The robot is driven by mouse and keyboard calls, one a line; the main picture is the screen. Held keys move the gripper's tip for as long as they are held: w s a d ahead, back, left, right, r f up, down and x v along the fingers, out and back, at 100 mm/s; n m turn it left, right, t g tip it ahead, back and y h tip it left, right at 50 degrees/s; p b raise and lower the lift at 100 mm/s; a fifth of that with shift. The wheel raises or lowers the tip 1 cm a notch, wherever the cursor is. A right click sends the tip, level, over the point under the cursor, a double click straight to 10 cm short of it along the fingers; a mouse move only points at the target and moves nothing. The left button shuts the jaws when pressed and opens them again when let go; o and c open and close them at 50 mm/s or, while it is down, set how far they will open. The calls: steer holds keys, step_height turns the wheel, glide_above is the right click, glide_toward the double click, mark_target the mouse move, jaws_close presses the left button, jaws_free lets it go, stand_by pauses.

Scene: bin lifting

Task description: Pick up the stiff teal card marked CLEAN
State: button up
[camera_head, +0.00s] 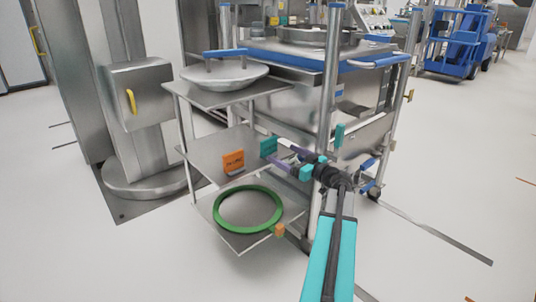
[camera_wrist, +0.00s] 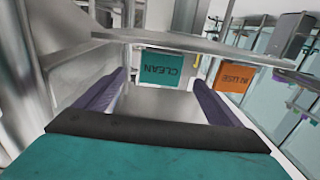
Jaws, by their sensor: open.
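The teal card (camera_head: 268,146) stands upright at the right part of the middle shelf. In the wrist view the teal card (camera_wrist: 160,68) reads CLEAN upside down. My gripper (camera_head: 280,152) reaches in from the right, with its fingertips close to the card. In the wrist view my gripper (camera_wrist: 160,80) is open, its two purple fingers lying left and right of the card with a visible gap on each side. I cannot tell whether the card is between the fingertips or just beyond them. The card's lower edge is partly unclear in the head view.
An orange card (camera_head: 233,162) marked IN USE stands left of the teal one; it also shows in the wrist view (camera_wrist: 231,75). The middle shelf (camera_head: 205,150) lies below a shelf with a lidded pan (camera_head: 224,75). A green ring (camera_head: 218,221) lies on the bottom shelf. A metal post stands beside my arm.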

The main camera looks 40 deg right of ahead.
mark_target(270, 146)
steer(key=shift+w, duration=0.6)
steer(key=shift+w+a+r+b, duration=0.15)
steer(key=shift+w+b, duration=0.75)
steer(key=shift+w, duration=1.7)
steer(key=c, duration=1.2)
steer(key=shift+r, duration=0.15)
